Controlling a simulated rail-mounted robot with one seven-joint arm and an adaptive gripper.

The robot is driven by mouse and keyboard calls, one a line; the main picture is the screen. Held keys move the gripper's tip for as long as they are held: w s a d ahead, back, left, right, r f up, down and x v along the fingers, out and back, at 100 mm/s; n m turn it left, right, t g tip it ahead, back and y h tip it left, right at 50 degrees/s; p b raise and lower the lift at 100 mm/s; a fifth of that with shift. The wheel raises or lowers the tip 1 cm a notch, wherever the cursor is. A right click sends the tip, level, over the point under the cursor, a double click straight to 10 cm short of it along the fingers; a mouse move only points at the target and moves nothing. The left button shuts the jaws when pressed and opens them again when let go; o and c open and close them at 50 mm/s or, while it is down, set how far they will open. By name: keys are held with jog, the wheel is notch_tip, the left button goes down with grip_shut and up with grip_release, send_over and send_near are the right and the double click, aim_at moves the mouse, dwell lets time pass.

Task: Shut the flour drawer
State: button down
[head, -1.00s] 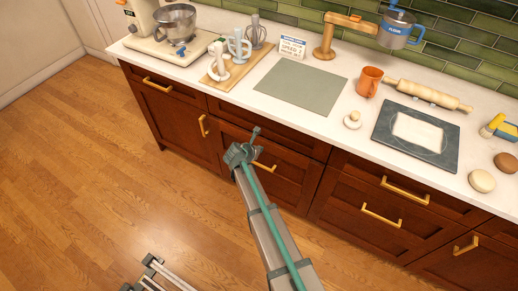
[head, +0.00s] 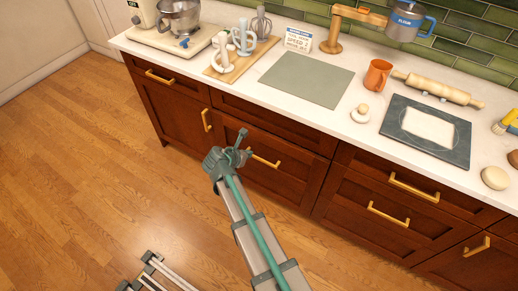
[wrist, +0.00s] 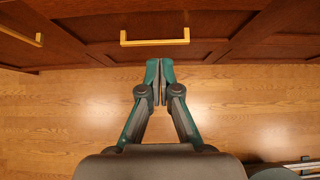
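No drawer carries a readable flour label, so I cannot tell which one is the flour drawer. The brown drawer front (head: 290,165) nearest my gripper has a gold bar handle (head: 264,160); the handle also shows in the wrist view (wrist: 155,37). Whether this drawer stands slightly out or flush is hard to tell. My gripper (head: 242,140) is in front of it, just left of the handle in the head view. In the wrist view my gripper (wrist: 160,70) has its fingers together and empty, pointing at the front below the handle, apart from the handle.
Right of it are drawers with gold handles (head: 413,188); left is a door with an upright handle (head: 206,120). The white counter (head: 335,112) above holds a mixer (head: 178,18), orange mug (head: 378,75) and rolling pin (head: 440,88). The wooden floor (head: 90,180) is clear at left.

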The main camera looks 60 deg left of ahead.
notch_tip(320, 180, down, 8)
jog(key=s+b, duration=0.1)
jog(key=b, duration=0.6)
jog(key=t+y+b, duration=0.5)
jog(key=t+b, duration=0.2)
jog(key=b, duration=0.9)
send_near(268, 139)
jog(key=x, duration=0.7)
jog(key=shift+w+a+r, duration=0.1)
